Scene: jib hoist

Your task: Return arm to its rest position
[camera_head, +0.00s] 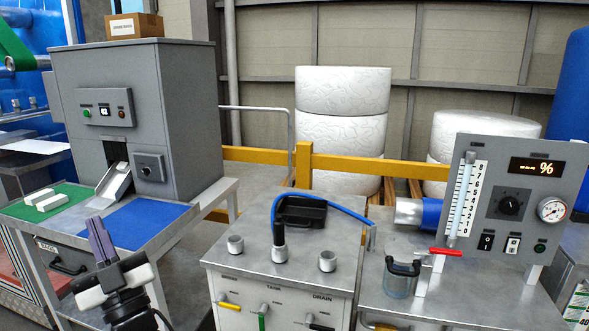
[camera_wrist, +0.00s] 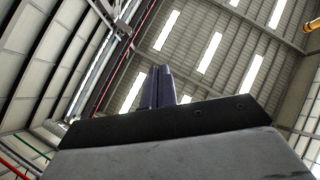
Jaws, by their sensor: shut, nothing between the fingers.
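My gripper (camera_head: 97,223) is at the lower left in the head view, raised in front of the table with the blue mat. Its two dark purple fingers point up and are closed together with nothing between them. The wrist view shows the same closed fingers (camera_wrist: 158,88) against the ceiling with its bright light strips. My gripper appears clear of the table and holds nothing. The lower part of my arm is cut off by the bottom edge of the head view.
A grey machine (camera_head: 140,110) stands behind a blue mat (camera_head: 148,222) and a green mat (camera_head: 75,194) with white blocks (camera_head: 45,200). A steel cabinet (camera_head: 240,252) with a blue hose (camera_head: 330,205) is in the middle. A gauge panel (camera_head: 510,195) and a clear jar (camera_head: 400,280) stand right.

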